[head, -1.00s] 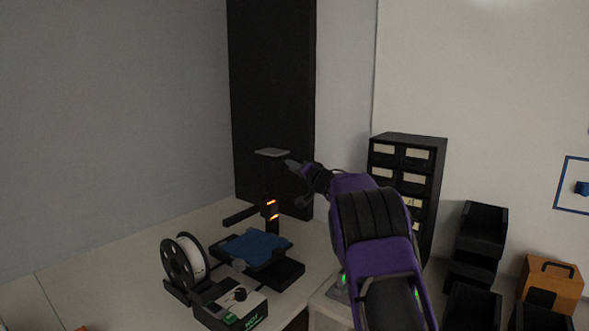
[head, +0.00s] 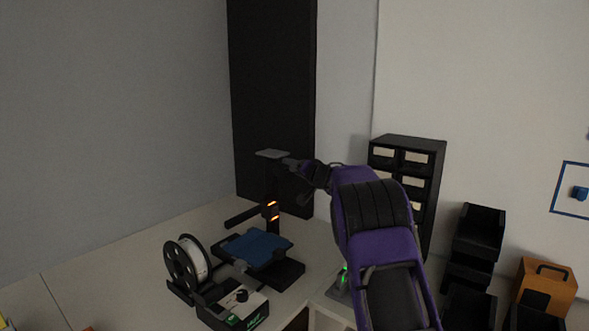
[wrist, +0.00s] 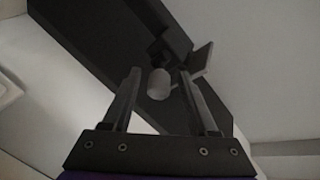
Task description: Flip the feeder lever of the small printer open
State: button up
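The small printer (head: 266,272) stands on the white table at left centre, with a blue bed (head: 254,247), a dark post with orange lights and a flat grey plate (head: 271,154) on top. My gripper (head: 287,163) is at the post's top, just below and right of the plate, in the head view. In the wrist view my gripper (wrist: 160,76) is open. A pale rounded knob (wrist: 159,84) shows between its fingers, apart from both; it may be the lever's end. A flat plate (wrist: 201,59) shows beyond the right finger. The lever is not clearly discernible in the head view.
A white filament spool (head: 188,262) and a control box (head: 233,305) stand in front of the printer. A tall black panel (head: 272,90) rises behind it. A black drawer cabinet (head: 425,150), black bins (head: 478,230) and an orange box (head: 547,283) stand at right.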

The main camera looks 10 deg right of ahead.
jog(key=shift+s, duration=0.1)
jog(key=b+v, duration=0.1)
jog(key=v, duration=1.6)
